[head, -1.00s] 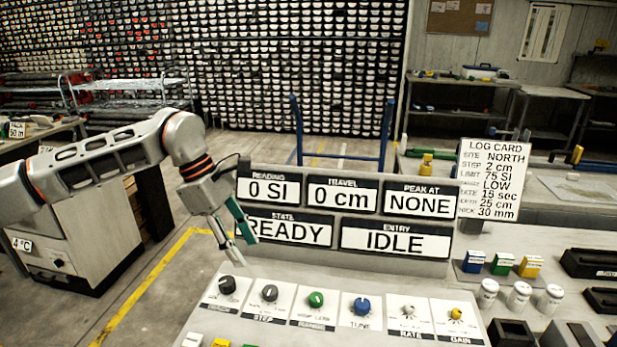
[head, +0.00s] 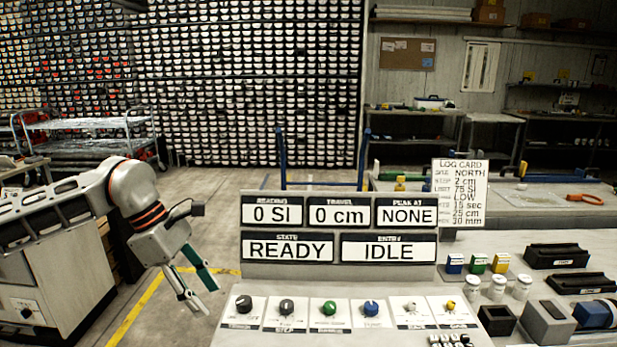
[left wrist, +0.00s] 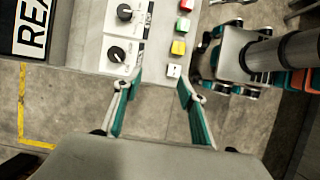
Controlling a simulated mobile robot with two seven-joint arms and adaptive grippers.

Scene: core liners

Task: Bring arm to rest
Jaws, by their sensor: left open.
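My left gripper (head: 203,290) hangs from my left arm in the head view, pointing down to the right, left of the control panel (head: 232,333). Its fingers are apart with nothing between them. In the left wrist view the open left gripper (left wrist: 158,82) shows its two fingers, with grey floor and the panel's edge beyond. The display board (head: 340,271) reads 0 SI, 0 cm, NONE, READY and IDLE. My right gripper does not show in either view.
Knobs in several colours, including a blue knob (head: 371,308), line the panel. A log card (head: 460,193), coloured blocks, white jars (head: 497,287) and dark cradles (head: 556,256) stand to the right. Open floor with a yellow line (head: 137,308) lies left of the panel.

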